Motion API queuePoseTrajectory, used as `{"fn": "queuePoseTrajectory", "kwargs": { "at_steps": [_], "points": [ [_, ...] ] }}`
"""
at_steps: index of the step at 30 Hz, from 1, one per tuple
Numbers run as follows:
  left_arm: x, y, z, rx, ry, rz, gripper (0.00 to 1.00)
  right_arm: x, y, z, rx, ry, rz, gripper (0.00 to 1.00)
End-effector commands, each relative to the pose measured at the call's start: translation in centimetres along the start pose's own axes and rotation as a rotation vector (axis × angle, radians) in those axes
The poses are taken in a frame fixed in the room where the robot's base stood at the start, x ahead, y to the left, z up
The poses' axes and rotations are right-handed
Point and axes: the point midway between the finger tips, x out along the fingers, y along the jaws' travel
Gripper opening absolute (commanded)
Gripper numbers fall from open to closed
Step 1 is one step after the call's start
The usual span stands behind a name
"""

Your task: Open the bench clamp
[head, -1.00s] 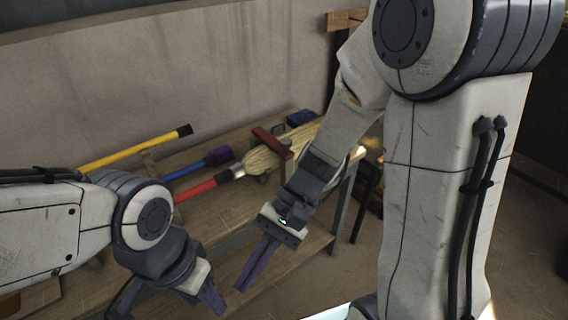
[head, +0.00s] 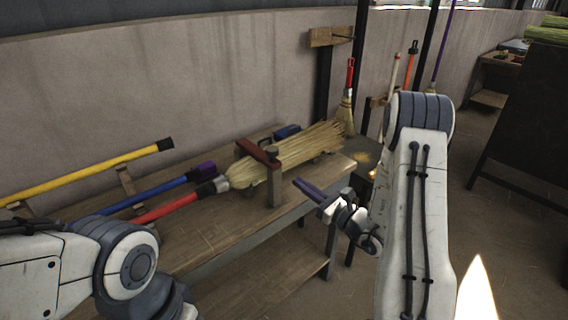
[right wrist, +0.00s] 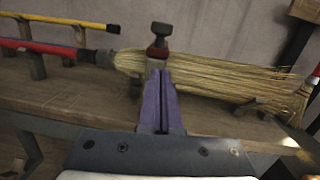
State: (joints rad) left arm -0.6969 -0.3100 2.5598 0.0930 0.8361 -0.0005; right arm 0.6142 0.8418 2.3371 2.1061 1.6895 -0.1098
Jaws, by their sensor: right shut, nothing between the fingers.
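The bench clamp (head: 258,153) is a dark red bar on a post at the front of the wooden bench (head: 215,235). Its bar lies across the straw broom head (head: 300,147) near the neck. In the right wrist view the clamp (right wrist: 158,42) is seen end-on, straight beyond the fingertips. My right gripper (head: 297,182), with purple fingers, is shut and empty, just right of the clamp post and in front of the bench. It also shows in the right wrist view (right wrist: 160,75). My left gripper is below the picture's edge; only its arm shows.
A red broom handle (head: 165,208) runs left from the broom. Blue (head: 150,192) and yellow (head: 90,172) handles lie behind it. Several brooms stand at the back right, near a wooden wall bracket (head: 330,36). Open floor lies right of the bench.

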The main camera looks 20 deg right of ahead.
Motion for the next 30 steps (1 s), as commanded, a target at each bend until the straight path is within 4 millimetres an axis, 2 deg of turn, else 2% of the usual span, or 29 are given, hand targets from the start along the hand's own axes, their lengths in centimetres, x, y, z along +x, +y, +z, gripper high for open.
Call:
{"fn": "queuePoseTrajectory", "kwargs": {
  "at_steps": [1,6,12,26,30],
  "points": [
    [-0.5,0.0,0.0,0.000,0.000,0.000,0.47,1.3,0.2,0.2,-0.002,-0.002,0.007,0.00],
    [-1.2,0.1,-0.1,0.000,0.000,0.000,0.47,4.7,0.2,0.5,-0.001,-0.002,0.006,0.00],
    [-2.2,0.2,-0.1,0.000,0.000,0.000,0.47,6.4,0.1,2.5,-0.002,-0.002,0.003,0.00],
    [-2.3,0.2,-0.1,0.000,0.000,0.000,0.47,7.1,0.4,2.9,0.001,0.000,0.003,0.00],
    [-2.6,0.2,-0.1,0.000,0.000,0.000,0.47,6.7,-0.3,3.1,0.000,0.007,-0.005,0.00]
  ]
}}
